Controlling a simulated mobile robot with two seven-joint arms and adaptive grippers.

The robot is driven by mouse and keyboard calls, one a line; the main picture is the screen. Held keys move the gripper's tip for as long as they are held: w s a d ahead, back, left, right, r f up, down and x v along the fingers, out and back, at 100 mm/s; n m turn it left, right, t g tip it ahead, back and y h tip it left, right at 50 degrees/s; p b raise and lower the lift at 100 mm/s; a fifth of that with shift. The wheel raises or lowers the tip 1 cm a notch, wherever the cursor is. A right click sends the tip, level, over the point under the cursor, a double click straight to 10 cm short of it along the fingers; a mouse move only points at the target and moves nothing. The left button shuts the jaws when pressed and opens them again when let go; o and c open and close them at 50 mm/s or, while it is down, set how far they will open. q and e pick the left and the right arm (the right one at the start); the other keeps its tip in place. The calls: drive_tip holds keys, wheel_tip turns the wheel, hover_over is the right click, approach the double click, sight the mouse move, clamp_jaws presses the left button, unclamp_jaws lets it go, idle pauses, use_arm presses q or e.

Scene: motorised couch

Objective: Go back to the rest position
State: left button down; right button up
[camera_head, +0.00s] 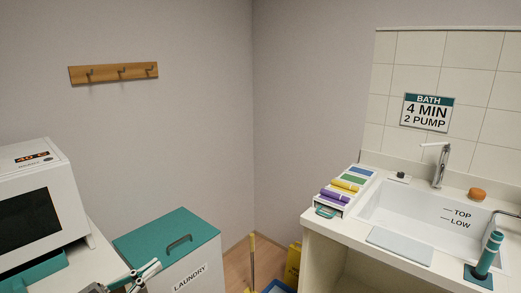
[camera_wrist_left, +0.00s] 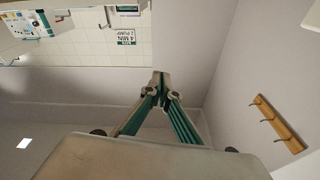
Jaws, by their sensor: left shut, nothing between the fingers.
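My left gripper (camera_head: 156,266) shows at the bottom edge of the head view, in front of the teal-lidded laundry bin. In the left wrist view its teal-sided fingers (camera_wrist_left: 160,80) meet at the tips, with nothing between them. My right gripper is not in view.
A white appliance (camera_head: 35,205) stands on the counter at left. The laundry bin (camera_head: 165,236) has a flat teal lid with a handle. At right is a sink basin (camera_head: 410,210) in a counter, with a tray of coloured rolls (camera_head: 345,188). Wall hooks (camera_head: 115,73) hang at upper left.

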use_arm(q)
drive_tip(key=s+d+f+n+g+y, duration=0.1)
drive_tip(key=s+d+f+n+y, duration=0.1)
drive_tip(key=s+f, duration=0.5)
drive_tip(key=s+d+f+n+g+y, duration=0.2)
drive_tip(key=s+f, duration=0.4)
drive_tip(key=f, duration=0.7)
drive_tip(key=s+d+f+n+g+y, duration=0.1)
drive_tip(key=s+d+f+y, duration=0.2)
drive_tip(key=s+f+y, duration=0.3)
wheel_tip(320, 180, down, 4)
drive_tip(key=shift+s+d+r+n+g, duration=0.1)
drive_tip(key=shift+s+d+n+g, duration=0.25)
drive_tip(key=shift+s, duration=0.45)
